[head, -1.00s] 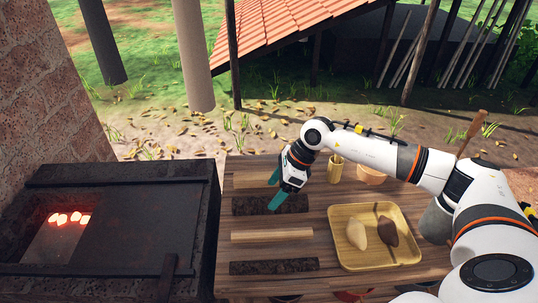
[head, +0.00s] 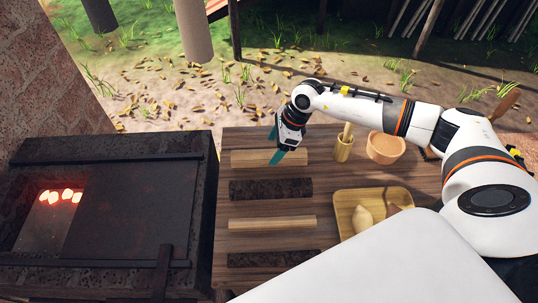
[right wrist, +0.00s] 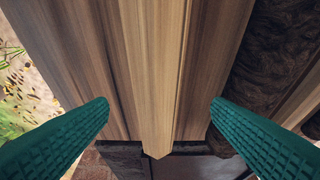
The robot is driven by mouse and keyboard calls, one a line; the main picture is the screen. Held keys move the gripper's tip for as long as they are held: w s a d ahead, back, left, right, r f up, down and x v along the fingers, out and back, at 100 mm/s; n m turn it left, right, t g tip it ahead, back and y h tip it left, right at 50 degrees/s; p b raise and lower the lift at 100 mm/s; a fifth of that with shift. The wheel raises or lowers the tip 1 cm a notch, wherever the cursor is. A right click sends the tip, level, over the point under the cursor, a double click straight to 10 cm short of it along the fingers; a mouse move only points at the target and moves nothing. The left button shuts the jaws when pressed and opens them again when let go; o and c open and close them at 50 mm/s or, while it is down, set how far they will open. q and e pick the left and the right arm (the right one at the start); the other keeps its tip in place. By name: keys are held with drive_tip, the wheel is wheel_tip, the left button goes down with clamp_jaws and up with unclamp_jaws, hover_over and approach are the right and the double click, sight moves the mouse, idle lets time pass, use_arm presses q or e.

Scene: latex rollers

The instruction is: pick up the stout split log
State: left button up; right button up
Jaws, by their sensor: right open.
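The stout split log, pale and straight-grained, lies at the far end of a row of logs in the head view (head: 262,158). In the right wrist view it fills the middle (right wrist: 155,60). My right gripper (head: 275,146) is open above this log, its teal fingers on either side of it. In the right wrist view the open fingers (right wrist: 160,105) frame the pale wood with nothing gripped. I cannot tell the exact height above it. My left gripper is not in view.
Nearer on the wooden table (head: 225,205) lie a dark bark log (head: 270,189), a thinner pale split log (head: 272,223) and another dark log (head: 273,258). Right are a bamboo cup (head: 343,150), a bowl (head: 385,148) and a yellow tray (head: 345,203). A stove with glowing embers (head: 62,196) stands left.

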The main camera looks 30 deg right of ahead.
sight(271, 153)
drive_tip(key=p+x, duration=0.1)
drive_tip(key=x, duration=0.3)
drive_tip(key=shift+f+p, duration=0.25)
drive_tip(key=shift+p, duration=0.05)
drive_tip(key=shift+w+f, duration=0.1)
drive_tip(key=shift+f, duration=0.2)
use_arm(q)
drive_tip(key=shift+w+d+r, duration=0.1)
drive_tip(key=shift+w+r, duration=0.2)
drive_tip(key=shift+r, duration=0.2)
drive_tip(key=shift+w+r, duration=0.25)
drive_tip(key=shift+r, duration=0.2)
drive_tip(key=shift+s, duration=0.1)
use_arm(e)
drive_tip(key=shift+c, duration=0.3)
drive_tip(key=c, duration=0.3)
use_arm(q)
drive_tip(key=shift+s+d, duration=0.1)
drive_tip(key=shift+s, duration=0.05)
use_arm(e)
drive_tip(key=c, duration=0.9)
